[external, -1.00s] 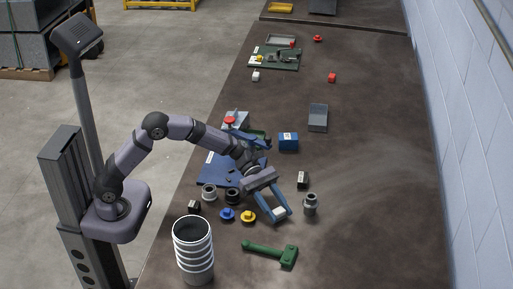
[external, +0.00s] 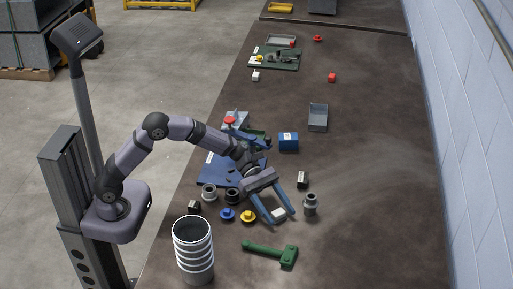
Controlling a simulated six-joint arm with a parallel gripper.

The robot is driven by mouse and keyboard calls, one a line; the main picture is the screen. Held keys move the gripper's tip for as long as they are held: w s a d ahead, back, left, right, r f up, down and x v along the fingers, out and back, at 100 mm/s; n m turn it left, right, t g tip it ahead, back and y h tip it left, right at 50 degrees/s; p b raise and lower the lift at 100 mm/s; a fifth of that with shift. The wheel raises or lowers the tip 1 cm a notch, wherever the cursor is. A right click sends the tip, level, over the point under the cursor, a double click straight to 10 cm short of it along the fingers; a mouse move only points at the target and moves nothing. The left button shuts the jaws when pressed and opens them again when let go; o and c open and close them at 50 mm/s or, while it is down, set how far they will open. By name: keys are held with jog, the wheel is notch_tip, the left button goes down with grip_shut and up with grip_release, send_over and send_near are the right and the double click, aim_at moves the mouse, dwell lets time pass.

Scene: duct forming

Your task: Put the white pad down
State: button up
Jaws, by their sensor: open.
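The white pad (external: 279,214) is a small pale block on the dark table, right of the yellow knobbed piece and left of a grey cylindrical fitting. My gripper (external: 282,218) is open, with its two blue fingers spread to either side of the pad. The fingertips reach down close to the table. The pad looks to be resting on the table, apart from at least the right finger.
A grey fitting (external: 310,204) stands just right of my gripper. The yellow piece (external: 248,216) and blue piece (external: 227,214) lie to the left. The table's right side is clear.

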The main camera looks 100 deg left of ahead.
jog(key=shift+v, duration=3.8)
